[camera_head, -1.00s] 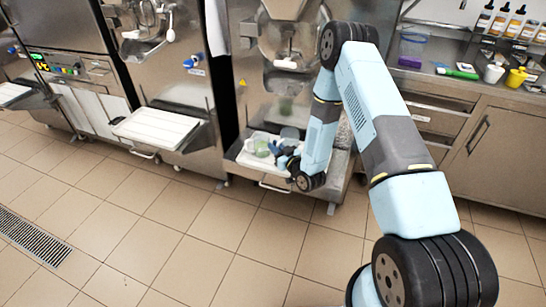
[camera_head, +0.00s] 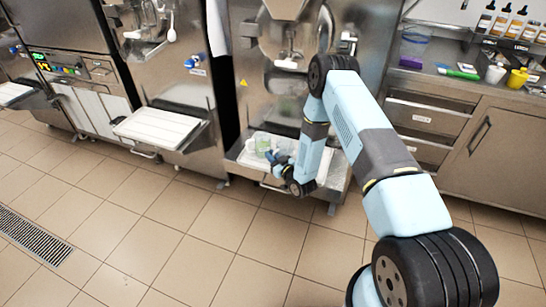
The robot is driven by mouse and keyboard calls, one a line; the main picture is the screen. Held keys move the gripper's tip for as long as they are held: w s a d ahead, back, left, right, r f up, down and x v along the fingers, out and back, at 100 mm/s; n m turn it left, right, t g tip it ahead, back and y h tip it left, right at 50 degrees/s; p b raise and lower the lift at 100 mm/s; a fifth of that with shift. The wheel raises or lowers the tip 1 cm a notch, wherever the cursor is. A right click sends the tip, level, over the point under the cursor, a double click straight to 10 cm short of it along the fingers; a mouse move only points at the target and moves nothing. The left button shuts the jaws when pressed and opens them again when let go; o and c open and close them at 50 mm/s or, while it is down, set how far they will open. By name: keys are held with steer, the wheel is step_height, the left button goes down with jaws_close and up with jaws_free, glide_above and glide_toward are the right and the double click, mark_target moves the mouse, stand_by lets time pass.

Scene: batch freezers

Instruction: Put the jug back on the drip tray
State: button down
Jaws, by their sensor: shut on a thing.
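The jug (camera_head: 262,141) is a small clear, greenish vessel at the right-hand freezer, seen just above the white drip tray (camera_head: 250,160). My gripper (camera_head: 275,156) is at the jug's lower right side, shut on it. The fingertips are small and partly hidden by my wrist. The jug looks about upright. I cannot tell whether its base touches the tray. My forearm and wrist cover the right part of the tray.
The freezer's front and dispensing spout (camera_head: 288,62) rise behind the tray. Another freezer with an empty white tray (camera_head: 160,127) stands to the left. The tiled floor in front is clear.

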steer(key=c, duration=1.1)
jaws_free()
steer(key=v, duration=1.2)
